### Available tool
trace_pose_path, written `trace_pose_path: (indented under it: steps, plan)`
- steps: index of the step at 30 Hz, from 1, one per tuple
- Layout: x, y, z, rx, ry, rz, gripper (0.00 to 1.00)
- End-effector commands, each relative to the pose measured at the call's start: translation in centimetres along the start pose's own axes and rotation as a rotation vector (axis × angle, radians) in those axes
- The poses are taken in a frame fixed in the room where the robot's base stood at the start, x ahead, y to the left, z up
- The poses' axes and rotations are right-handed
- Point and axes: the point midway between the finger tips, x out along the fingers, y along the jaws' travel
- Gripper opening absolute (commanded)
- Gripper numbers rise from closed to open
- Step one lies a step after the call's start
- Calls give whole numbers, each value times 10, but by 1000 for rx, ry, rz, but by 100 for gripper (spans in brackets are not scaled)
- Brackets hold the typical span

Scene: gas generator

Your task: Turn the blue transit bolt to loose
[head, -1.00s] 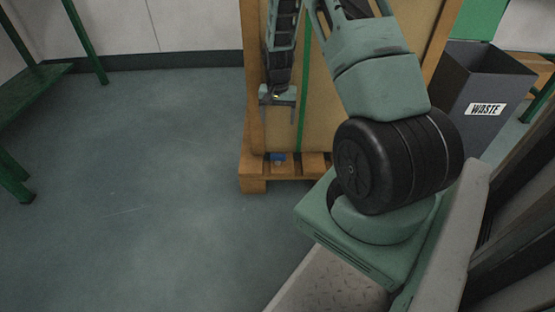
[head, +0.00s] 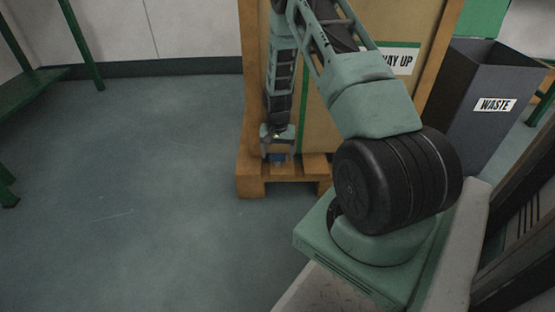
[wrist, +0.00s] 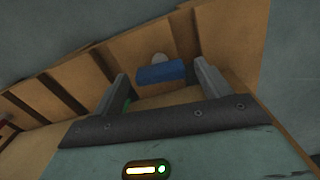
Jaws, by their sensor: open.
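The blue transit bolt (wrist: 162,74) shows in the wrist view as a blue bar with a pale round part behind it, at the wooden pallet. It lies just beyond and between the fingertips of my gripper (wrist: 160,80). The gripper is open, with one finger on each side, and I cannot tell whether either finger touches the bolt.
The wooden pallet (head: 252,187) carries a tall crate (head: 337,118) with a "WAY UP" label. A grey waste bin (head: 470,95) stands to the right. A green bench (head: 42,75) stands at the left. The floor (head: 130,190) left of the pallet is clear.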

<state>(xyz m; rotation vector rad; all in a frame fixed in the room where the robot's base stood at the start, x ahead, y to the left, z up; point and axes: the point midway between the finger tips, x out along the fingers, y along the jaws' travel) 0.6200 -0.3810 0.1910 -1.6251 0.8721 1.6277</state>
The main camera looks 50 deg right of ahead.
Motion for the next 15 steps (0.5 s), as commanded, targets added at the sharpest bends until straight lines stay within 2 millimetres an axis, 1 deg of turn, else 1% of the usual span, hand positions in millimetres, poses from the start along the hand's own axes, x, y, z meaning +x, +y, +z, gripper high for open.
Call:
trace_pose_path:
  steps: [1, 3, 12, 14, 15]
  plan:
    - [5, 0, 0, 0, 1, 0, 76]
    - [7, 0, 0, 0, 1, -1, 76]
    - [7, 0, 0, 0, 1, -1, 76]
    - [7, 0, 0, 0, 1, -1, 60]
    - [7, 0, 0, 0, 1, 0, 49]
